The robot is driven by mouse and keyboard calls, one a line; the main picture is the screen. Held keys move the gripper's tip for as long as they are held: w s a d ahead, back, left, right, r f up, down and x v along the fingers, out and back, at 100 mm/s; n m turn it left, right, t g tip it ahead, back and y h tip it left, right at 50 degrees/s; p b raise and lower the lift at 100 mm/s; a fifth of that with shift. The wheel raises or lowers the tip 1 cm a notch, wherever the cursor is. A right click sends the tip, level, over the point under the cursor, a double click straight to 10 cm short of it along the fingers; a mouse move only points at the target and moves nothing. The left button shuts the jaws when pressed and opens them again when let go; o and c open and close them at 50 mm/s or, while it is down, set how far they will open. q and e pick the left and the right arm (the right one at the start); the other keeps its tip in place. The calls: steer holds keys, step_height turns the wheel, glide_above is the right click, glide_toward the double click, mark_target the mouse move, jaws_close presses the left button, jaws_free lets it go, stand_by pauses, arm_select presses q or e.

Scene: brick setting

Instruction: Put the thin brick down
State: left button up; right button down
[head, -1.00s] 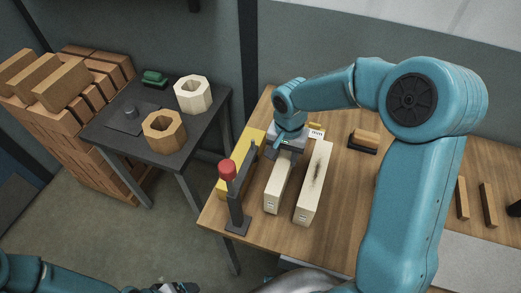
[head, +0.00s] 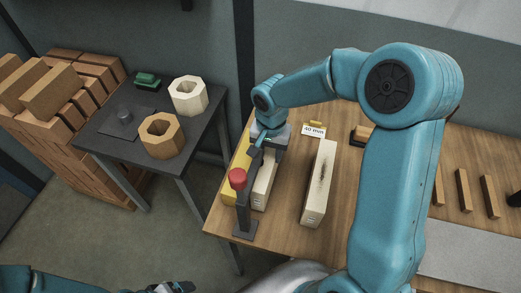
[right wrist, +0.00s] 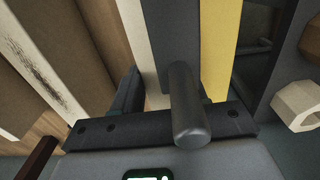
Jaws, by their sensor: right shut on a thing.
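The thin brick, a long cream bar (head: 262,188), is in my right gripper (head: 268,146), which is shut on it near its far end. It lies beside the yellow bar (head: 229,192) and behind the red-knobbed dark post (head: 238,181), which hides part of it. I cannot tell whether its underside touches the table. In the right wrist view the thin brick shows as a pale strip (right wrist: 137,40), with a dark grey strip between it and the yellow bar (right wrist: 222,45). My left gripper (head: 172,287) is only partly seen at the bottom edge; its jaws are unclear.
A wider cream brick (head: 319,184) with a dark crack lies to the right on the wooden table (head: 285,216), with clear wood between. A "40 mm" label (head: 314,131) stands behind. A dark side table (head: 188,136) holds two hollow blocks. Brown bricks (head: 463,190) lie at right.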

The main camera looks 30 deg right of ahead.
steer(key=shift+w+a+r, duration=0.1)
steer(key=shift+w+r, duration=0.05)
steer(key=shift+r, duration=0.05)
steer(key=shift+w+a+f+b, duration=0.3)
steer(key=shift+w+a+f, duration=0.1)
steer(key=shift+f, duration=0.2)
steer(key=shift+d+f, duration=0.1)
steer(key=shift+f, duration=0.05)
steer(key=shift+s+d, duration=0.3)
steer(key=shift+w+a, duration=0.1)
steer(key=shift+a, duration=0.15)
steer(key=shift+f, duration=0.15)
steer(key=c, duration=0.6)
jaws_free()
steer(key=shift+d, duration=0.1)
